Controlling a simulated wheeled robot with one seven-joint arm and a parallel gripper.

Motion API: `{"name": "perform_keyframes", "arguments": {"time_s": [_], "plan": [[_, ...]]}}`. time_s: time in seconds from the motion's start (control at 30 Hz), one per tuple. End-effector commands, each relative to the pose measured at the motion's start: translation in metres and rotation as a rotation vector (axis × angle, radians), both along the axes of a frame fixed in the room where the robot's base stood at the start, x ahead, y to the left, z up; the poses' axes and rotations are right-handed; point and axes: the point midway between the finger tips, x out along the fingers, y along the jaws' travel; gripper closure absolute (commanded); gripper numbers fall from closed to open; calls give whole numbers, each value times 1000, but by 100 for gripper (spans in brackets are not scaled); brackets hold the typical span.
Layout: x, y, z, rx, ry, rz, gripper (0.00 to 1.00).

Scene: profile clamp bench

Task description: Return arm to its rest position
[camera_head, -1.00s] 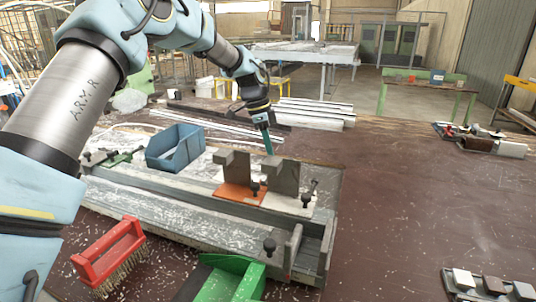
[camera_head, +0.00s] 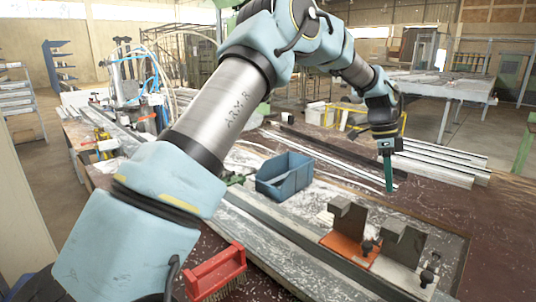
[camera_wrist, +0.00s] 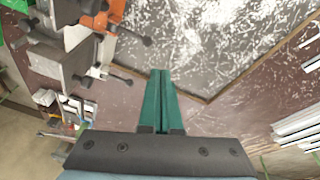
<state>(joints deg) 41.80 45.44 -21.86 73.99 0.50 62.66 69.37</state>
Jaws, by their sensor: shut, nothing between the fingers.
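My arm stretches from the lower left to the upper right of the head view. My gripper (camera_head: 388,188) hangs at its end with the fingers pointing down, above the bench and behind the clamp blocks. In the wrist view its two green fingers (camera_wrist: 160,72) lie together, shut, with nothing between them. The grey clamp blocks (camera_head: 402,243) stand on the bench with an orange plate (camera_head: 343,248) beneath one of them, apart from my gripper. In the wrist view a clamp block (camera_wrist: 62,62) shows at the upper left.
A blue open bin (camera_head: 284,180) stands on the bench left of my gripper. Long metal profiles (camera_head: 440,160) lie to the right. Dark bench top (camera_head: 440,210) is clear beside the clamps.

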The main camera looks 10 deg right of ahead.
Motion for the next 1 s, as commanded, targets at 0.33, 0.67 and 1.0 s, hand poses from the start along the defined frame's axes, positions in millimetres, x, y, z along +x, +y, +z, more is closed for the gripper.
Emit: {"name": "perform_keyframes", "arguments": {"time_s": [0.33,0.67,1.0], "plan": [[66,150,0,104,-63,562,100],[59,388,-8,172,-91,1456,100],[-19,513,-25,160,-51,2081,100]]}}
